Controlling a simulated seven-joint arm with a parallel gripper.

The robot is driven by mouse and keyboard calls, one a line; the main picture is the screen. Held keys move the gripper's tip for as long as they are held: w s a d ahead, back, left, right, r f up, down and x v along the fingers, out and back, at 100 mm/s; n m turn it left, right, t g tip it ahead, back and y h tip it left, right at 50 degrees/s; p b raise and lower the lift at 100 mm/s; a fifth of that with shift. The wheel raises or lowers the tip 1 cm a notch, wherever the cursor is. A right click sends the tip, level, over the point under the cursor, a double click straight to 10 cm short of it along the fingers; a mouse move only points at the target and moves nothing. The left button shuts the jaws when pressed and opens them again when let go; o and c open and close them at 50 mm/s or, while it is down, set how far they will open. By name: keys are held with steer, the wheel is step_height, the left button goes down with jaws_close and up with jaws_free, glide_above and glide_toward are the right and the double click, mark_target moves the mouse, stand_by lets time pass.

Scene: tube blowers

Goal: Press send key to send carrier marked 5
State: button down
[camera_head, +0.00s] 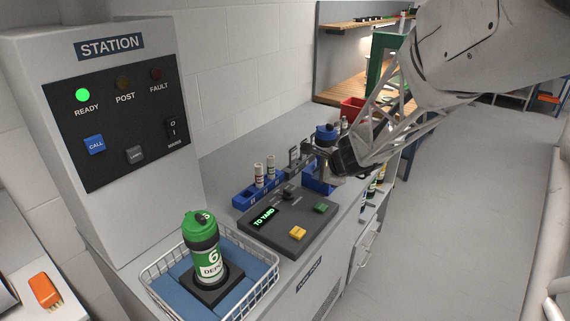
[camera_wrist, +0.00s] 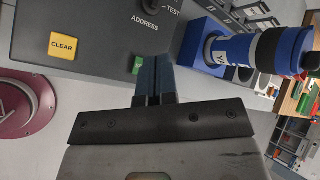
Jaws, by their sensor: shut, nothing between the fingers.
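My gripper (camera_wrist: 153,76) is shut and empty. In the wrist view its fingertips appear beside the green key (camera_wrist: 137,65) and partly cover it; I cannot tell whether they touch it. In the head view the green key (camera_head: 321,208) is at the right of the dark console (camera_head: 275,232), below my gripper, with a visible gap. The console display (camera_head: 264,218) reads TO YARD. A blue carrier (camera_wrist: 255,52) stands in a blue holder in the wrist view; it also shows behind my gripper in the head view (camera_head: 326,132). I cannot read a 5 on it.
A yellow CLEAR key (camera_head: 298,233) and a dark dial (camera_head: 288,196) are on the console. A green carrier marked 6 (camera_head: 207,250) stands in a wire basket (camera_head: 262,284). A blue rack (camera_head: 258,193) holds small bottles. The station panel's READY lamp (camera_head: 82,95) glows green.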

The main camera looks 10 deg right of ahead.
mark_target(320, 207)
steer(key=shift+w+d+f+m, duration=0.5)
steer(key=shift+w+f+m, duration=0.1)
steer(key=shift+w, duration=0.1)
steer(key=shift+w+d+f+m, duration=0.5)
steer(key=shift+w+f, duration=0.05)
steer(key=shift+w, duration=0.15)
steer(key=shift+f, duration=0.2)
steer(key=shift+f, duration=4.2)
